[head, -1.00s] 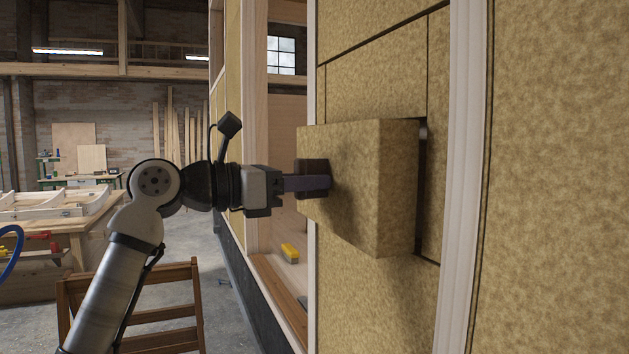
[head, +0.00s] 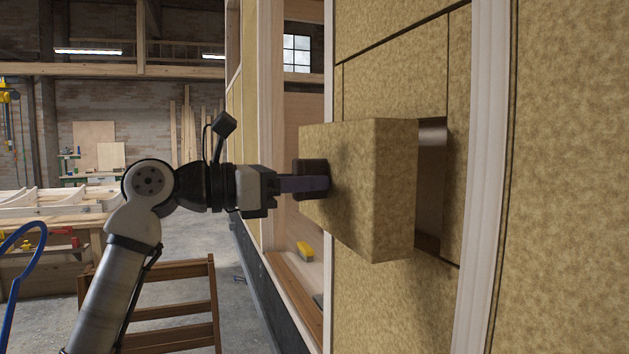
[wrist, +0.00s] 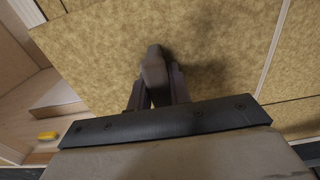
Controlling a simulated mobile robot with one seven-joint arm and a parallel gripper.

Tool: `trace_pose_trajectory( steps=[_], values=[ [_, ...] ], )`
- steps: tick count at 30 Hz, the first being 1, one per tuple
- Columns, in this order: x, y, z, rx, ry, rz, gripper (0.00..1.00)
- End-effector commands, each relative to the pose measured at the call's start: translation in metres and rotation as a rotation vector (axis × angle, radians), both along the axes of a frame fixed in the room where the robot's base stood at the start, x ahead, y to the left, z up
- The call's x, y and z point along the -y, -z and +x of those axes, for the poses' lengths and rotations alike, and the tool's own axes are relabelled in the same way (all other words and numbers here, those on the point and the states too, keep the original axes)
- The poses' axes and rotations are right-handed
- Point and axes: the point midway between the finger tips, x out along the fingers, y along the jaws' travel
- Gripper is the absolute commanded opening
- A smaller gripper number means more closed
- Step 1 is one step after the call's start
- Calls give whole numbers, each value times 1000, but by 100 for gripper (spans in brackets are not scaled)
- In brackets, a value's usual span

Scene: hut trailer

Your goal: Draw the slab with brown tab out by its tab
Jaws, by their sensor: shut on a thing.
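The slab (head: 375,190) is a thick tan, fibrous block standing out from the insulated wall, with its front face toward my arm. Behind its right side the dark recess (head: 431,190) in the wall shows open. My gripper (head: 311,183) is shut on the dark brown tab (head: 309,168) at the slab's front face. In the wrist view the gripper's fingers (wrist: 156,85) close together in front of the tan slab face (wrist: 100,60).
Tan wall panels (head: 400,80) surround the recess, with a pale upright stud (head: 483,180) to the right. A yellow object (head: 306,251) lies on the wooden sill to the left. A brown wooden chair-like frame (head: 170,300) stands below my arm.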

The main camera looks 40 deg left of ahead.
Motion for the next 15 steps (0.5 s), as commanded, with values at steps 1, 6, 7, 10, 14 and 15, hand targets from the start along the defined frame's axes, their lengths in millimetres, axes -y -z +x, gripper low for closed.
trace_pose_trajectory(
  steps=[1,6,7,10,14,15],
  values=[
    [-3,-1,-4,2,-1,-1,0],
    [-9,-1,-16,1,-2,0,0],
    [-11,-1,-18,1,-2,0,0],
    [-15,-1,-25,1,-2,0,0],
    [-20,-1,-33,1,-2,0,0],
    [-21,-1,-35,1,-1,0,0]
  ],
)
